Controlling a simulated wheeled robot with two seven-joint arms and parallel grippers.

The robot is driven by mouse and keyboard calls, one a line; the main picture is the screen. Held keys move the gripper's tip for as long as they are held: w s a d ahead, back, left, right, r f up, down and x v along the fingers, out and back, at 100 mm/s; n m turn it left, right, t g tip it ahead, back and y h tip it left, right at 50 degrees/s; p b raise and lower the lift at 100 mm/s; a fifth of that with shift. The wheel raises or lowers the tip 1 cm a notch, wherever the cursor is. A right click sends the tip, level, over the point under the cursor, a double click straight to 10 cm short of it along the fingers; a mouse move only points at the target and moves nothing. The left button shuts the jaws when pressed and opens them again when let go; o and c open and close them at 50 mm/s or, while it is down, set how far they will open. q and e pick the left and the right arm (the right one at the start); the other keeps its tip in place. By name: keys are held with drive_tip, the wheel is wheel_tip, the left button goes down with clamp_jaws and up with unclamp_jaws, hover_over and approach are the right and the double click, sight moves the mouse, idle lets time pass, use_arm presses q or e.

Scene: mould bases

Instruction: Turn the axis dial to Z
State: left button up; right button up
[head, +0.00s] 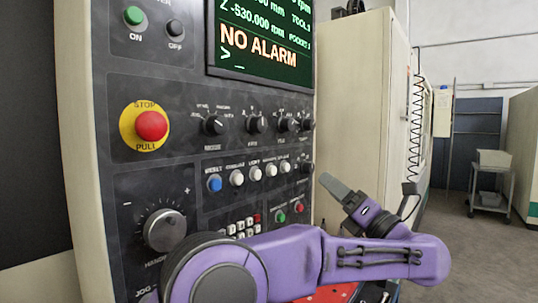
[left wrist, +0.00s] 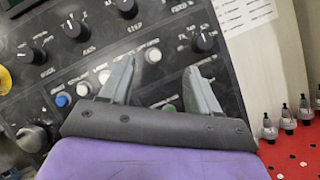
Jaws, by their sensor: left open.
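The axis dial (head: 256,123) is a black round knob on the dark control panel, second from left in the upper row of dials. It also shows in the left wrist view (left wrist: 75,27), up and left of my fingers; its pointer setting is too small to read. My left gripper (head: 330,183) is right of and below the dial in the head view, apart from it. Its two grey fingers are spread and empty in the left wrist view (left wrist: 161,65). My right gripper is not in view.
Neighbouring dials stand close on both sides: the mode dial (head: 212,125) and another dial (head: 287,124). Push buttons (head: 236,177) sit below. A red stop button (head: 151,126) and a handwheel (head: 164,230) are at left. A red surface (left wrist: 292,150) holds several tool holders.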

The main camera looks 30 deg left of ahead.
sight(262, 125)
use_arm(q)
drive_tip(key=s+r+n+g+h, duration=0.3)
drive_tip(key=s+r+n+g, duration=0.2)
drive_tip(key=s+r+n, duration=0.8)
drive_tip(key=shift+m+h, duration=0.3)
drive_tip(key=shift+m, duration=0.4)
drive_tip(key=w+a, duration=0.1)
drive_tip(key=a, duration=0.2)
drive_tip(key=w+a+p, duration=0.1)
drive_tip(key=a, duration=0.2)
drive_tip(key=w+a+p, duration=0.1)
drive_tip(key=a, duration=0.3)
drive_tip(key=shift+r, duration=0.4)
drive_tip(key=shift+a, duration=0.4)
drive_tip(key=shift+w+a+f, duration=0.15)
drive_tip(key=shift+w+a, duration=0.05)
drive_tip(key=shift+w, duration=0.05)
drive_tip(key=shift+d, duration=0.1)
drive_tip(key=shift+c, duration=0.3)
drive_tip(key=c, duration=1)
